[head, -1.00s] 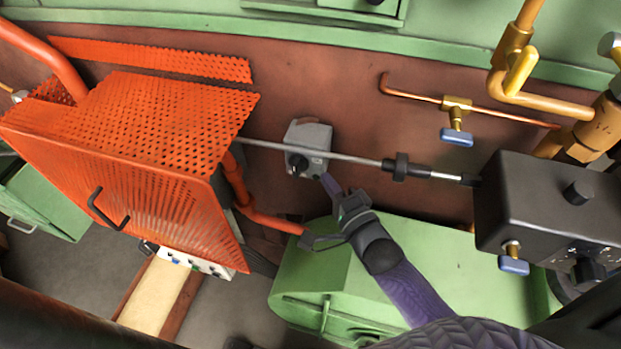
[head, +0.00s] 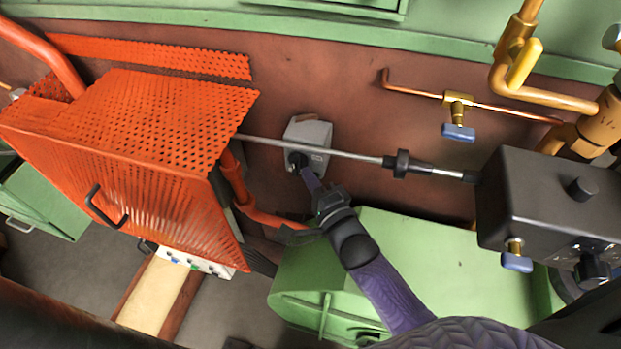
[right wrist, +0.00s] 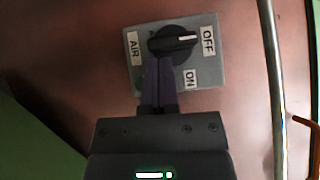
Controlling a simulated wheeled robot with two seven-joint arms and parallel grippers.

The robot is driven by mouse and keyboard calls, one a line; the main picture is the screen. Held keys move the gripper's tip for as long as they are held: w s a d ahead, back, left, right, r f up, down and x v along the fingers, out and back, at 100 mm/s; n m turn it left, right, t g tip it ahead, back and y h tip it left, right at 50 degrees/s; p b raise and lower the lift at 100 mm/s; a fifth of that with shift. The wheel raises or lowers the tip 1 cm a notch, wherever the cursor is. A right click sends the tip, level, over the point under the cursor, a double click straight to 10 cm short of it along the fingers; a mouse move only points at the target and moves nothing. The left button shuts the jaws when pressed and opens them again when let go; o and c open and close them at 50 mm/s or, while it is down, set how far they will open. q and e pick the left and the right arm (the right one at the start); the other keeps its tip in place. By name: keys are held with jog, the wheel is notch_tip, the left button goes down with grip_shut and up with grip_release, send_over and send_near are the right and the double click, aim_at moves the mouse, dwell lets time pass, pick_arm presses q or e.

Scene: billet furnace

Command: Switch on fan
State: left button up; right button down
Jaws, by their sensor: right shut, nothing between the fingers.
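A grey switch box (head: 315,136) is mounted on the reddish-brown wall, with a black rotary knob (head: 298,159). In the right wrist view the box (right wrist: 206,77) carries the labels AIR, OFF and ON, and the white mark on the knob (right wrist: 172,42) points toward OFF. My right gripper (head: 305,171) is shut and empty. Its fingertips are at the knob's lower edge, beside the ON label, and also show in the right wrist view (right wrist: 158,62). I cannot tell whether they touch the knob. My left gripper is not in view.
A thin metal rod (head: 350,155) crosses just in front of the switch box. An orange perforated guard (head: 165,115) stands to the left. A green housing (head: 420,260) lies below my right arm. A black box (head: 550,205) and copper pipes (head: 540,97) are at the right.

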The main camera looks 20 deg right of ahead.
jog(key=m+t+b, duration=0.1)
jog(key=b, duration=0.1)
jog(key=m+t+b, duration=0.1)
jog(key=f+m+t+b, duration=0.1)
jog(key=b, duration=0.1)
jog(key=shift+w+a+b, duration=0.2)
jog(key=shift+a+b, duration=0.1)
jog(key=shift+b, duration=0.05)
dwell(0.6)
jog(key=shift+w+a+f+h+b, duration=0.15)
jog(key=shift+a+f+h+b, duration=0.15)
jog(key=shift+b, duration=0.25)
jog(key=shift+w+a+f+b, duration=0.15)
jog(key=shift+w+a+b, duration=0.25)
jog(key=shift+a+b, duration=0.2)
dwell(0.8)
jog(key=shift+d, duration=0.1)
